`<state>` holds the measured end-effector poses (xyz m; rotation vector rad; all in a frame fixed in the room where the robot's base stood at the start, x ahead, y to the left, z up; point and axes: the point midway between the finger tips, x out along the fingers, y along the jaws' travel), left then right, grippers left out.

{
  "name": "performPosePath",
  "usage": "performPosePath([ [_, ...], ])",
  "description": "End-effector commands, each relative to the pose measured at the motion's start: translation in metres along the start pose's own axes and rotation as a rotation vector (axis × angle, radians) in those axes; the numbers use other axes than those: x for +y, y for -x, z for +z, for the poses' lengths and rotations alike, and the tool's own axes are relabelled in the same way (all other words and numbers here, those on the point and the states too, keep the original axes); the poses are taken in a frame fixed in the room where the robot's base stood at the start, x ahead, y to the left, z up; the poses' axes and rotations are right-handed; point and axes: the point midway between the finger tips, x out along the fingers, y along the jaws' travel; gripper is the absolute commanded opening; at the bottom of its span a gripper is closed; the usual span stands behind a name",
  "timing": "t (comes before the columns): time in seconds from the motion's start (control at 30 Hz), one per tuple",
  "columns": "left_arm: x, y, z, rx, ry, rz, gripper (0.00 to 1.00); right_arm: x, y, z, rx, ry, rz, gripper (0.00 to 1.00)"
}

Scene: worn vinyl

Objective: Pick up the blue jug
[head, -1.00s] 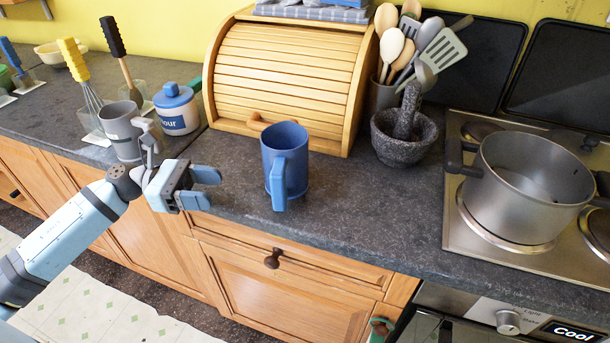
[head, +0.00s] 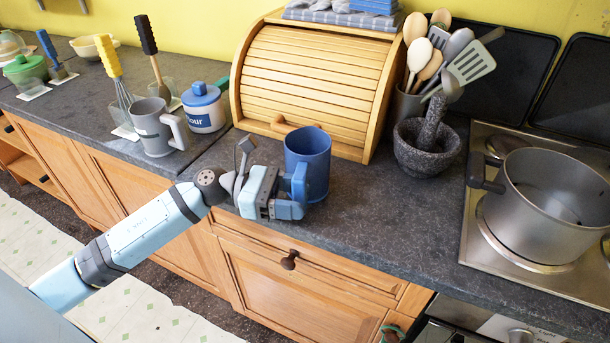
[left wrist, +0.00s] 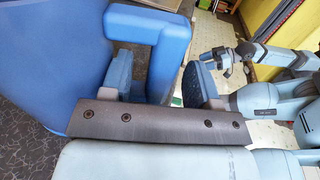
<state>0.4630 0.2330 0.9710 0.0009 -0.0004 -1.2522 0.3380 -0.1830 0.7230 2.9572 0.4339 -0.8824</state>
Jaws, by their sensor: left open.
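The blue jug (head: 308,155) stands upright on the dark worktop, in front of the bread bin. My left gripper (head: 295,195) is at the jug's near side, by its handle, and partly hides it. In the left wrist view, the jug's body (left wrist: 50,60) fills the left side. Its handle (left wrist: 165,60) stands between the two open fingers of my left gripper (left wrist: 160,82). One finger is in the gap between body and handle, the other is outside the handle. My right gripper (left wrist: 222,60) shows small in the left wrist view; its jaw state is unclear.
A grey mug (head: 158,128) and a flour jar (head: 204,108) stand left of the jug. The wooden bread bin (head: 310,75) is close behind it. A stone mortar (head: 425,152) and a pot (head: 550,205) on the hob are to the right. Worktop right of the jug is clear.

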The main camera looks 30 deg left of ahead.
Motion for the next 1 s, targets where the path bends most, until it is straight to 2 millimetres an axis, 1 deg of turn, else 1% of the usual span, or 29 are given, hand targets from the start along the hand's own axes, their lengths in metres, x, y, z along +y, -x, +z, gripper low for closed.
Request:
performPosePath([
  [0.03, -0.0001, -0.0051, 0.0008, -0.001, 0.000, -0.001, 0.55, 0.0003, 0.0001, 0.0002, -0.003, -0.001, 0.000, 0.57],
  [0.1, 0.0001, -0.0085, 0.0005, -0.001, 0.001, 0.000, 0.55, 0.0005, -0.0004, 0.0015, -0.005, -0.001, 0.001, 0.57],
  [0.3, 0.0000, -0.0093, -0.0002, 0.000, 0.001, 0.001, 0.55, 0.0007, -0.0006, 0.0017, -0.005, -0.001, 0.001, 0.57],
  [0.33, -0.0001, -0.0093, -0.0002, 0.000, 0.001, 0.001, 0.53, 0.0007, -0.0005, 0.0015, -0.004, -0.001, 0.001, 0.57],
  [0.37, -0.0001, -0.0093, -0.0002, 0.000, 0.001, 0.000, 0.46, 0.0007, -0.0004, 0.0011, -0.004, -0.001, 0.001, 0.57],
  [0.4, -0.0001, -0.0092, -0.0002, 0.000, 0.001, 0.000, 0.37, 0.0007, -0.0003, 0.0007, -0.003, -0.001, 0.001, 0.57],
  [0.47, -0.0002, -0.0092, -0.0002, 0.000, 0.001, 0.000, 0.23, 0.0007, -0.0001, -0.0001, -0.001, -0.001, 0.001, 0.57],
  [0.5, -0.0001, -0.0092, -0.0002, 0.000, 0.001, 0.000, 0.14, 0.0007, 0.0000, -0.0006, -0.001, -0.001, 0.001, 0.57],
  [0.57, -0.0002, -0.0091, -0.0002, 0.000, 0.001, 0.000, 0.00, 0.0007, 0.0002, -0.0012, 0.001, -0.001, 0.001, 0.57],
  [1.0, -0.0001, -0.0090, 0.0020, 0.000, -0.001, 0.000, 0.00, 0.0006, 0.0007, -0.0026, 0.002, -0.001, 0.001, 0.57],
])
